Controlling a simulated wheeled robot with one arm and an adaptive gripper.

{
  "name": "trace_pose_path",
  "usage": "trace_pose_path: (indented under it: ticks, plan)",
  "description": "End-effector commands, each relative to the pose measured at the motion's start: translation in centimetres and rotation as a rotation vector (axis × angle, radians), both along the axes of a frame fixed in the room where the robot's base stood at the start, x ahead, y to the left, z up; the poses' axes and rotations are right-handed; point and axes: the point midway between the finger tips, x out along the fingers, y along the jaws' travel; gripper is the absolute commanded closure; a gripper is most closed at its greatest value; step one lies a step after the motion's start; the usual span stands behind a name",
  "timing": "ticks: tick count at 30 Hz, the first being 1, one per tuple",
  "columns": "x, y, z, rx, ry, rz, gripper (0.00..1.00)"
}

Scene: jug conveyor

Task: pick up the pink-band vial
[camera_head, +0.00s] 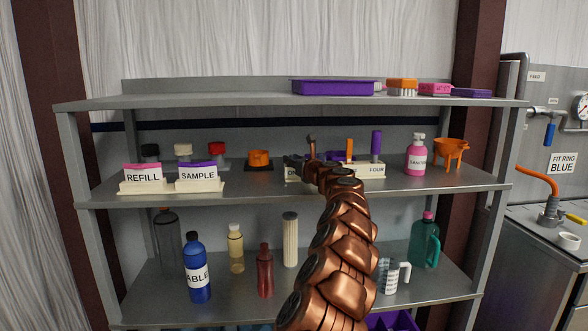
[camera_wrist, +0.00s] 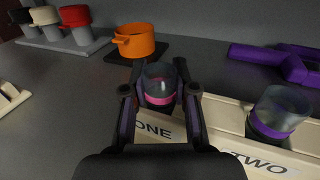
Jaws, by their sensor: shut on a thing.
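The pink-band vial (camera_wrist: 158,85) is a clear glass cylinder with a pink band around it, in the wrist view. It is upright behind the ONE label of a cream rack (camera_wrist: 228,119). My gripper (camera_wrist: 160,95) has its two dark fingers on either side of the vial, shut on it. The vial's lower part is hidden by the rack front. In the head view my gripper (camera_head: 312,170) is at the rack on the middle shelf, and my arm hides most of the vial and part of the rack.
A purple-band vial (camera_wrist: 278,112) stands close on the right at the TWO label. An orange cup (camera_wrist: 134,42) sits behind on a dark mat. A purple tool (camera_wrist: 275,62) lies behind right. Red, white and black caps stand at back left. The upper shelf (camera_head: 220,98) is overhead.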

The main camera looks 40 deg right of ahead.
Motion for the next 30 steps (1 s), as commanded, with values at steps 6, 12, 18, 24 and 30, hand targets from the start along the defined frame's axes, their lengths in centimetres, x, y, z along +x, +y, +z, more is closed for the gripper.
trace_pose_path:
  ticks: [6, 12, 18, 24, 30]
  plan:
    - [0.0, 0.0, 0.0, 0.0, 0.0, 0.0, 0.97]
    - [0.0, 0.0, 0.1, 0.0, 0.0, 0.0, 0.97]
    - [-0.1, -0.1, 1.5, -0.002, 0.0, -0.002, 0.97]
    - [-0.1, -0.1, 4.2, -0.003, 0.001, -0.002, 0.97]
    - [-0.1, -0.1, 6.9, -0.002, 0.001, -0.002, 0.97]
